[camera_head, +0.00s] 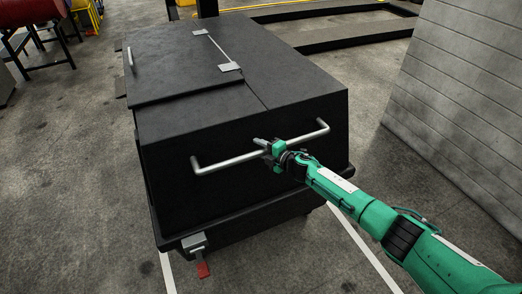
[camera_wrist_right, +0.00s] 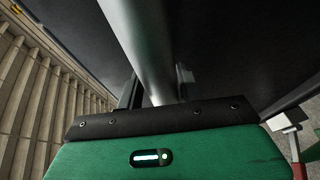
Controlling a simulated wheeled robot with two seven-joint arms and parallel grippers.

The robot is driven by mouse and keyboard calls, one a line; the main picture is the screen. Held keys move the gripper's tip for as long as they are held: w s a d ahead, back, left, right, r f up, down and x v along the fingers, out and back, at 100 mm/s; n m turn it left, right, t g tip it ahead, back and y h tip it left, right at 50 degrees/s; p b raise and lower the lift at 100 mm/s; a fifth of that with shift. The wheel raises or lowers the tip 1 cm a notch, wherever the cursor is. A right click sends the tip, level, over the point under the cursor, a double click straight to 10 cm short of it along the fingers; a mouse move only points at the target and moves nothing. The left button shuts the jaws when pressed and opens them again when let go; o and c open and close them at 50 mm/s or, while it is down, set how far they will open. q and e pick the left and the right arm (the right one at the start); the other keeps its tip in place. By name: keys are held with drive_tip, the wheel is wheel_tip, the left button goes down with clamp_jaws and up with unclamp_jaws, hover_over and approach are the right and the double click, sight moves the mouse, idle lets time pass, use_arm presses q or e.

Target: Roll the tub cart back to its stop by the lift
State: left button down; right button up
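The tub cart (camera_head: 250,200) is a large black lidded box in the middle of the head view. A grey bar handle (camera_head: 225,162) runs across its near face. My right gripper (camera_head: 271,148) is at the middle of this bar. In the wrist view the fingers (camera_wrist_right: 158,90) stand on either side of the bar (camera_wrist_right: 150,45), close against it, and appear shut on it. A red pedal (camera_head: 203,269) hangs from a grey bracket at the cart's lower near corner. The cart's wheels are mostly hidden. My left gripper is not in view.
A grey slatted wall (camera_head: 460,100) stands to the right of the cart. White lines (camera_head: 362,248) mark the floor beneath and in front of it. A dark frame with yellow edging (camera_head: 335,28) lies behind. Red and yellow equipment (camera_head: 40,52) stands at far left; the left floor is clear.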

drive_tip(key=shift+o, duration=0.5)
drive_tip(key=shift+f, duration=0.15)
drive_tip(key=v, duration=1.3)
drive_tip(key=shift+s+d+b, duration=0.2)
drive_tip(key=shift+s+b, duration=0.05)
drive_tip(key=shift+b, duration=0.1)
